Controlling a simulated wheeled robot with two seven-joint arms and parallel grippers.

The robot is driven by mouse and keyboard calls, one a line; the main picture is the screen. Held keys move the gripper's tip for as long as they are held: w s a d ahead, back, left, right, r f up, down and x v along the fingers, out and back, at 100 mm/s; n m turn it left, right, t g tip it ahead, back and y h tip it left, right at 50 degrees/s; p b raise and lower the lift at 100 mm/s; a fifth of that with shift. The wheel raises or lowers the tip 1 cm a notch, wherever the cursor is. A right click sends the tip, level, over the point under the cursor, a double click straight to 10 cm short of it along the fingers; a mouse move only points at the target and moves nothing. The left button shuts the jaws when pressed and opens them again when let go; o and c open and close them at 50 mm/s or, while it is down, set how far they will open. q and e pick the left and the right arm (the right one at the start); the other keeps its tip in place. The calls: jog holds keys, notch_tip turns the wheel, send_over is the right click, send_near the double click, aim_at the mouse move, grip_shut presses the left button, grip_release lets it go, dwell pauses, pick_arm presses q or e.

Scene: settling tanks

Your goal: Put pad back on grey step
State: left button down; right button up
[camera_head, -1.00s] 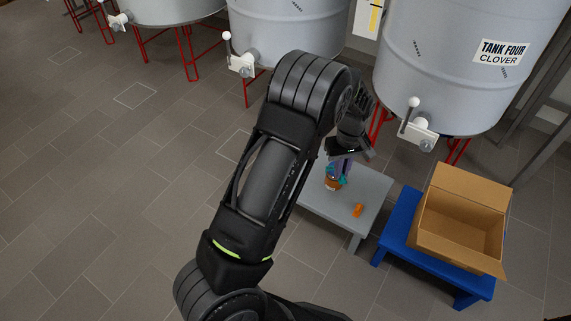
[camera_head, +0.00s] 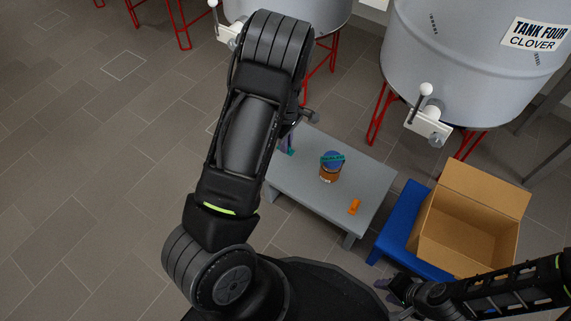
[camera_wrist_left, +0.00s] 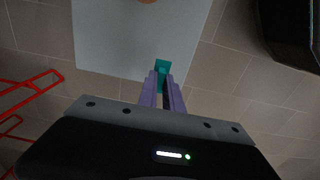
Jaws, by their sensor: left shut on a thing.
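The grey step (camera_head: 310,183) stands on the floor in the middle of the head view. My left gripper (camera_head: 289,144) is at its far left edge, partly hidden by my left arm. In the left wrist view its purple fingers (camera_wrist_left: 162,80) are shut on a small teal piece (camera_wrist_left: 162,66), which seems to be the pad. The teal piece overlaps the step's edge in that view; I cannot tell whether it touches the step. My right gripper (camera_head: 391,289) is at the lower right, in front of the blue step; its opening is unclear.
A brown jar with a blue top and a teal strip (camera_head: 331,166) stands on the grey step. A small orange object (camera_head: 354,206) is near its front right. A blue step (camera_head: 399,222) bears an open cardboard box (camera_head: 462,233). Tank four (camera_head: 470,70) stands behind.

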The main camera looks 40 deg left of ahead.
pick_arm(q)
jog(key=b, duration=0.2)
send_over(286, 167)
jog(key=shift+f, duration=2.35)
jog(key=shift+f+b, duration=1.1)
jog(key=shift+f, duration=1.45)
jog(key=shift+f, duration=0.15)
jog(key=c, duration=1.5)
grip_release()
